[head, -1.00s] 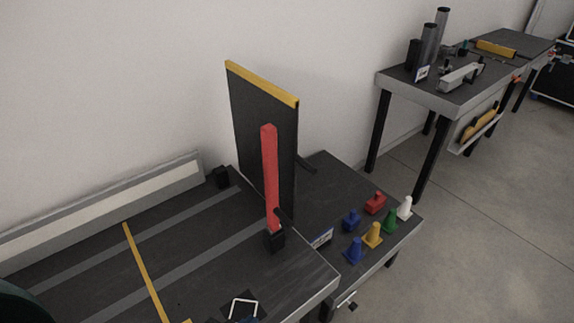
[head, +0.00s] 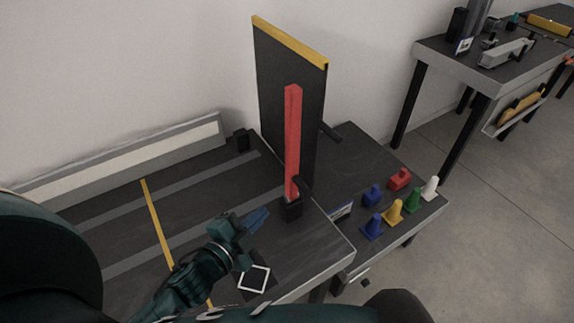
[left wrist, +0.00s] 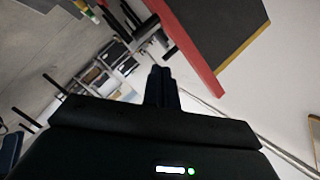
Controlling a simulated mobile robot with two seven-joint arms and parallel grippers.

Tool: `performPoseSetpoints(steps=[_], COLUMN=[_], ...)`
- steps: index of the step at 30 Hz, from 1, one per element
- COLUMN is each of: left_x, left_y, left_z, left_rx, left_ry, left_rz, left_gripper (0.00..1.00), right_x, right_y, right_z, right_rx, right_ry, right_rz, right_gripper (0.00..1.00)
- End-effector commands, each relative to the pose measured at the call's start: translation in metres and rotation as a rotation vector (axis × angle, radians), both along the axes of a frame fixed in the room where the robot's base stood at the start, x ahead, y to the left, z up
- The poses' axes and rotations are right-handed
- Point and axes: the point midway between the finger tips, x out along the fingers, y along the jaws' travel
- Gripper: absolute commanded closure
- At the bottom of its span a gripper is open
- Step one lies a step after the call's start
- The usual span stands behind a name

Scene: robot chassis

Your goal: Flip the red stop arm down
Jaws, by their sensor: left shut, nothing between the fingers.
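The red stop arm (head: 293,143) stands upright on a small black base (head: 291,209) near the right end of the dark table. It also shows in the left wrist view as a slanted red bar (left wrist: 188,50) beyond the fingers. My left gripper (head: 262,216) is shut and empty. It is low over the table, to the left of the base and apart from the arm in the head view. Its closed fingers (left wrist: 160,72) also show in the left wrist view. My right gripper is not in view.
A dark upright panel (head: 280,85) with a yellow top edge stands behind the red arm. A lower table at the right holds several coloured pieces, including a red block (head: 399,179) and a white cone (head: 430,187). A white-outlined square (head: 254,279) lies near the front edge.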

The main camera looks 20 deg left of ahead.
Motion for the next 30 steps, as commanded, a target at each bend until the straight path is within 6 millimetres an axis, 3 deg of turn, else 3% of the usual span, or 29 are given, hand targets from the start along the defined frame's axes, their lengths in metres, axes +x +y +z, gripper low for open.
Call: performPoseSetpoints(steps=[3,9,22,30], left_x=[0.019,0.029,0.033,0.068], left_y=[0.001,-0.003,-0.005,-0.02], left_z=[0.02,0.036,0.039,0.042], left_rx=[0.278,0.53,0.556,0.554], left_ry=[-0.194,-0.346,-0.36,-0.361], left_rz=[-0.122,-0.232,-0.243,-0.241], left_gripper=[1.0,1.0,1.0,1.0], right_x=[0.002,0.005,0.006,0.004], right_y=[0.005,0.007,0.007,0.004], right_z=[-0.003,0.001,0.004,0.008], right_rx=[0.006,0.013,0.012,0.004], right_ry=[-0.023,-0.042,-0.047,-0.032], right_rz=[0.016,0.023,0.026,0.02], right_gripper=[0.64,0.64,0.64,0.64])
